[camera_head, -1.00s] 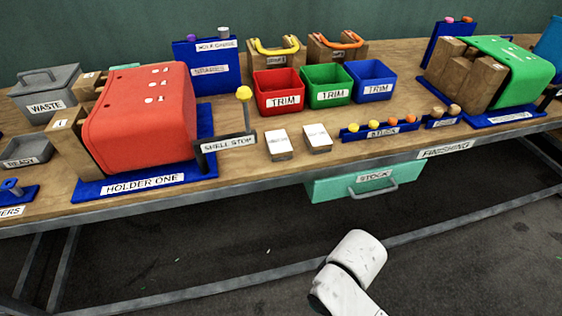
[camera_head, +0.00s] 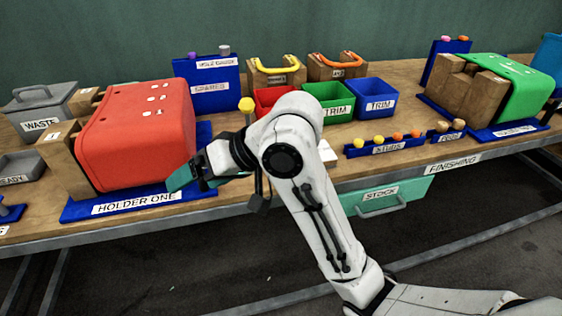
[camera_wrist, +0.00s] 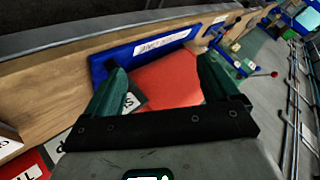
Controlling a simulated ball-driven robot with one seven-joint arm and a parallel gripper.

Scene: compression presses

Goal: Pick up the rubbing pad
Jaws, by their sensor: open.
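I cannot pick out anything as the rubbing pad for certain. Two round brown pieces (camera_head: 445,126) sit in a small blue tray right of the studs tray, and its label is hard to read. My gripper (camera_head: 206,184) is at the front right of the red shell (camera_head: 135,135), above the front of the bench. In the wrist view its dark green fingers (camera_wrist: 162,88) are apart, with part of the red shell (camera_wrist: 165,82) and the blue HOLDER ONE base (camera_wrist: 145,47) seen beyond them. I see nothing held. My arm hides the bench middle.
The yellow-knobbed lever (camera_head: 246,104) stands close behind my gripper. The red (camera_head: 272,96), green (camera_head: 320,92) and blue (camera_head: 372,90) trim bins stand behind my arm. The studs tray (camera_head: 385,149) lies to the right. The green shell (camera_head: 525,88) stands at far right.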

